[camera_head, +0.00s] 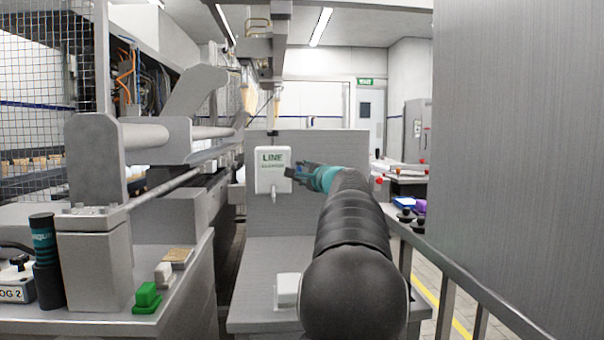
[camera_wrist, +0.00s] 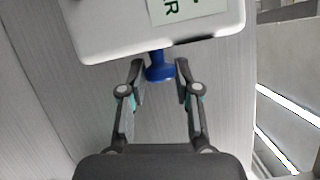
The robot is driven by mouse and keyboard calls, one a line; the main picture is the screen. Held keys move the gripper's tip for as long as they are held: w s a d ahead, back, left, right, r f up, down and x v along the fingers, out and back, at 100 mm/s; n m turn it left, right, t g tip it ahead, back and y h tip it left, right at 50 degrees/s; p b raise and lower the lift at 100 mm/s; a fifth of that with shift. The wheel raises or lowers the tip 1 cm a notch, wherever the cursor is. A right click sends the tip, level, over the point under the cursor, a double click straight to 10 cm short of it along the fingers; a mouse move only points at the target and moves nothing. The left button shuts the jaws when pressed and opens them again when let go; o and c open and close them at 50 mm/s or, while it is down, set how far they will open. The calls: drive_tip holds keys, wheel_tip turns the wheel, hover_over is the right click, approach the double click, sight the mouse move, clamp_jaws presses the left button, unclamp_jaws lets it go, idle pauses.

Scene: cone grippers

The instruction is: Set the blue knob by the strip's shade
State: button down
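A white box (camera_head: 265,184) with a pale panel lettered "LINE" (camera_head: 272,156) in green is fixed to the grey panel ahead. In the wrist view the box (camera_wrist: 110,32) fills the top, with part of a pale green strip (camera_wrist: 185,8). The blue knob (camera_wrist: 160,68) sticks out from the box's edge. My gripper (camera_wrist: 161,74) is open, its fingertips on either side of the knob, with narrow gaps seeming to remain. In the head view my gripper (camera_head: 297,173) is at the box's right side. The knob cannot be made out there.
The grey panel (camera_head: 320,150) stands behind the box. A bench at left holds a green block (camera_head: 147,297), a dark cylinder (camera_head: 44,255) and a labelled box (camera_head: 16,290). A large grey wall (camera_head: 520,130) closes the right, with a metal rail (camera_head: 455,275) below.

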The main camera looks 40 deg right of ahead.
drive_tip(key=shift+r+g+p, duration=0.25)
drive_tip(key=shift+g+p, duration=0.05)
drive_tip(key=shift+p, duration=0.45)
drive_tip(key=shift+r+m+g+y+p, duration=0.1)
drive_tip(key=shift+m+g+y+p, duration=0.5)
drive_tip(key=shift+g, duration=0.65)
drive_tip(key=shift+r+m+g+y+p, duration=0.1)
drive_tip(key=shift+m+g+y+p, duration=0.5)
drive_tip(key=shift+g, duration=0.65)
drive_tip(key=shift+g+y, duration=0.3)
drive_tip(key=c, duration=0.8)
unclamp_jaws()
drive_tip(key=v, duration=1.2)
drive_tip(key=shift+w+d, duration=0.1)
